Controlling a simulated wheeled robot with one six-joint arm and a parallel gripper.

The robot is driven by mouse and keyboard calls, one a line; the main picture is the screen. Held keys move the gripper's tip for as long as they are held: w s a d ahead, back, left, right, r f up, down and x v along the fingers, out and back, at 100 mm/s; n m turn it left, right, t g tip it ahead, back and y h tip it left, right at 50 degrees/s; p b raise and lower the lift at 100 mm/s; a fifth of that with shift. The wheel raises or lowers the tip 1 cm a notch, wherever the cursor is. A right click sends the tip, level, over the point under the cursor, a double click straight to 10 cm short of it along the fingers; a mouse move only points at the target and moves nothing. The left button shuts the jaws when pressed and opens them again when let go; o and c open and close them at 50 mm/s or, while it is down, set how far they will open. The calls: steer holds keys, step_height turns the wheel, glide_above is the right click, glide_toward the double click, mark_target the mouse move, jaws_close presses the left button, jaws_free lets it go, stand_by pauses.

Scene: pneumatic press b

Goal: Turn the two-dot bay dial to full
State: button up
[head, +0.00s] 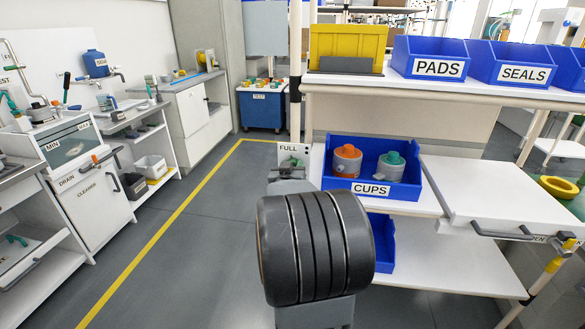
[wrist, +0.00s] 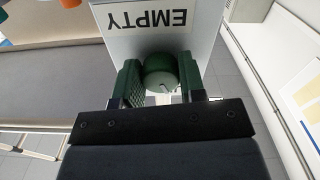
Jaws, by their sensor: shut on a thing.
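The dial (wrist: 160,72) is a round dark green knob on a pale plate (wrist: 120,18) in the wrist view. The plate carries an EMPTY label, which appears upside down. My gripper (wrist: 159,62) is shut on the dial, with one green finger on each side of it. A small pale mark shows on the knob, but I cannot tell its setting from it. In the head view the plate (head: 288,148) shows a FULL label at its top, beside the shelf post. My arm hides most of the dial there, and no two-dot mark is visible.
A blue CUPS bin (head: 370,190) with an orange-topped and a green-topped cup stands just right of the plate. The floor (head: 200,225) to the left is clear, with a yellow line.

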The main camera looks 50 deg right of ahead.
steer(key=o, duration=0.9)
steer(key=shift+b+v, duration=1.9)
steer(key=shift+v, duration=5)
